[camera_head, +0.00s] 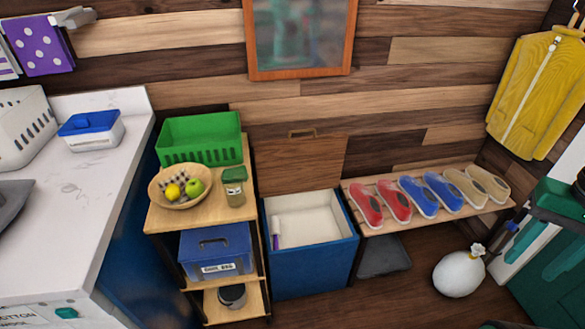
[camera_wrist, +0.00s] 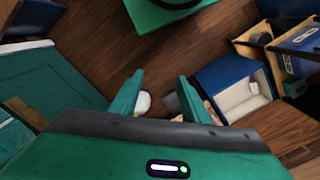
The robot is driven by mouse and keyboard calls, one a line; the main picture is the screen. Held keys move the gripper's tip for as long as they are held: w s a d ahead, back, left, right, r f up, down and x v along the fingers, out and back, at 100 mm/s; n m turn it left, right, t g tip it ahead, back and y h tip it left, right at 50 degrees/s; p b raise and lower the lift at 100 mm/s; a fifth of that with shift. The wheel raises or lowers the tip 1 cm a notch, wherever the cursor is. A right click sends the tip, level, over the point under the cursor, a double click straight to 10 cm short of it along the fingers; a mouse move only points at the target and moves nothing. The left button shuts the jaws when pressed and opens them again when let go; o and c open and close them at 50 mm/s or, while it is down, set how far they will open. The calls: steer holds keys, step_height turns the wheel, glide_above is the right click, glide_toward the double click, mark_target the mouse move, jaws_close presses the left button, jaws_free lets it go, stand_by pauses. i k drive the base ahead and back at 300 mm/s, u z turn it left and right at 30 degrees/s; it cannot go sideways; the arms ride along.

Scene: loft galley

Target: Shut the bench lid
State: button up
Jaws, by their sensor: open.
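The bench (camera_head: 312,265) is a blue box with a white interior, standing on the floor between a shelf unit and a shoe rack. Its wooden lid (camera_head: 300,165) stands up against the wall behind it, with a slot near the top edge, so the box is open. A small white and purple item (camera_head: 277,236) is inside. The bench (camera_wrist: 222,82) also shows at the right of the wrist view, apart from my gripper. My gripper (camera_wrist: 159,88) is open, with nothing seen between its fingers.
The shelf unit (camera_head: 200,219) at left holds a green crate (camera_head: 200,138), a fruit basket (camera_head: 180,185) and a jar (camera_head: 234,187). The shoe rack (camera_head: 385,222) bears several shoes at right. Floor before the bench looks clear.

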mark_target(289, 166)
steer(key=k, duration=0.65)
steer(key=u, duration=0.55)
steer(key=i, duration=1.65)
steer(key=z, duration=0.45)
